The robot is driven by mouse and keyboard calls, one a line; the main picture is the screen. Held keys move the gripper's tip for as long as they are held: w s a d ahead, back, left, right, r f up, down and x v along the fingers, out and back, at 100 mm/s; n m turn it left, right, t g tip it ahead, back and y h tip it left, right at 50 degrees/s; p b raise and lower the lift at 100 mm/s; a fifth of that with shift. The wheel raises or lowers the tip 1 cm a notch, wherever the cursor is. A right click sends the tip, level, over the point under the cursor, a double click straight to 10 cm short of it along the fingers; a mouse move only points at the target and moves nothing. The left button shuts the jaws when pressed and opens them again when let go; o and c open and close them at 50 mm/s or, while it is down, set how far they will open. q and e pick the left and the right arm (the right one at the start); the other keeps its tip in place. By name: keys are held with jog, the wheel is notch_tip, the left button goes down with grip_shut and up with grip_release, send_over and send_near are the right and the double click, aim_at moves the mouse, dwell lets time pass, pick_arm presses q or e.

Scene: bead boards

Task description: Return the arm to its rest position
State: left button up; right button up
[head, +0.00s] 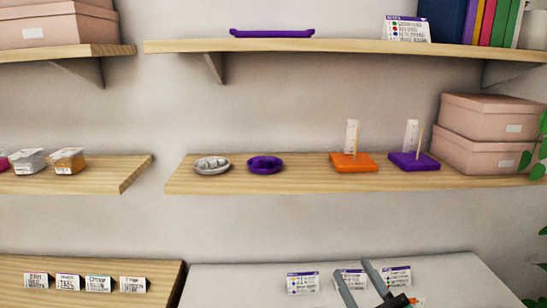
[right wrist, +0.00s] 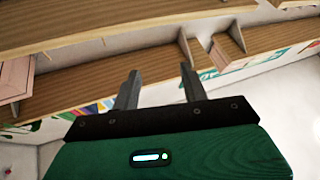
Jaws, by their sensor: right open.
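My right gripper (head: 351,268) shows at the bottom of the head view, in front of the white table and its label cards. Its two grey fingers are apart with nothing between them. In the right wrist view, the same gripper (right wrist: 160,74) is open and empty, with wooden shelves beyond the fingertips. My left gripper is not in view. On the middle shelf (head: 250,184) stand a grey dish (head: 212,165), a purple dish (head: 265,164), an orange board with a peg (head: 354,163) and a purple board with a peg (head: 414,162).
The white table (head: 235,285) holds several label cards, partly covered by my gripper. Pink boxes (head: 490,140) stand at the middle shelf's right end, near a plant (head: 540,150). A purple tray (head: 272,33) lies on the upper shelf. Small containers (head: 68,161) stand on the left shelf.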

jog(key=s+d+f+m+g+h, duration=0.2)
jog(key=d+f+g+h, duration=0.1)
jog(key=f, duration=0.4)
jog(key=s+d+f+m+g+h, duration=0.2)
jog(key=f+m+g+h, duration=0.15)
jog(key=f, duration=0.25)
jog(key=s+d+f+m+g+h, duration=0.1)
jog(key=s+d+f+g+h, duration=0.2)
jog(key=f, duration=0.4)
jog(key=s+f+g, duration=0.8)
jog(key=s+f, duration=0.3)
jog(key=s, duration=0.4)
notch_tip(320, 180, down, 31)
jog(key=s+n+g, duration=0.1)
jog(key=g, duration=0.1)
jog(key=s+d+f, duration=0.3)
jog(key=s+f, duration=1.6)
jog(key=f, duration=0.1)
jog(key=shift+s+g, duration=0.25)
jog(key=shift+g, duration=0.1)
